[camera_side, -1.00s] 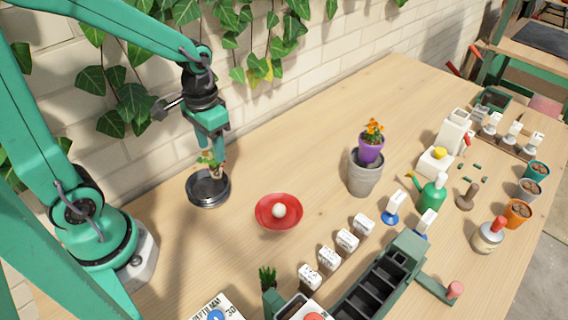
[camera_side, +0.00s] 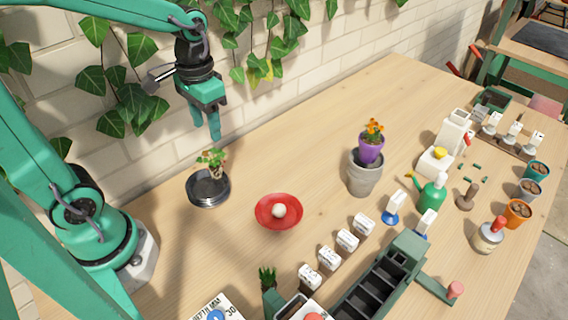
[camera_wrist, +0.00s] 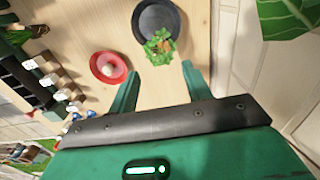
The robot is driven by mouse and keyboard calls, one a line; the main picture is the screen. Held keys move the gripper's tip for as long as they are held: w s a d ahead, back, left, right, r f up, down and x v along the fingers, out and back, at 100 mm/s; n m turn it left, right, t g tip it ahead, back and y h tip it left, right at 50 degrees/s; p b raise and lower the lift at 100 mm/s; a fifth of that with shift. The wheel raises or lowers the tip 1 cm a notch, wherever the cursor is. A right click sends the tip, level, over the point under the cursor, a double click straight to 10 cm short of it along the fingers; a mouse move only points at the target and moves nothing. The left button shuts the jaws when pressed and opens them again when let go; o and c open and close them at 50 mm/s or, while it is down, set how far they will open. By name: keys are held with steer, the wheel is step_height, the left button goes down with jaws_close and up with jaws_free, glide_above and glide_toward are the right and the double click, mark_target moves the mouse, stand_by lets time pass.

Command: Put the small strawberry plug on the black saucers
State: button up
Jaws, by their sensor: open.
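The small strawberry plug (camera_side: 212,160), a leafy green plant with a little red, stands on the black saucers (camera_side: 208,197) near the wall. It sits toward the saucers' far side. In the wrist view the plug (camera_wrist: 160,46) overlaps the near edge of the black saucers (camera_wrist: 157,15). My gripper (camera_side: 207,137) is open and empty above the plug, apart from it. In the wrist view its two fingers (camera_wrist: 158,78) are spread wide with nothing between them.
A red dish (camera_side: 279,224) with a pale ball lies right of the saucers. Labelled white blocks (camera_side: 328,257) and a dark green tray (camera_side: 372,290) stand nearer the camera. A grey pot (camera_side: 363,176) holds a purple flowerpot. Ivy hangs on the brick wall behind.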

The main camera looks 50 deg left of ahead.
steer(key=s+d+r+t, duration=0.1)
steer(key=s+r+t, duration=0.4)
steer(key=r, duration=0.1)
steer(key=shift+s+d+r+t, duration=0.25)
steer(key=shift+s+r+t, duration=0.05)
stand_by(0.4)
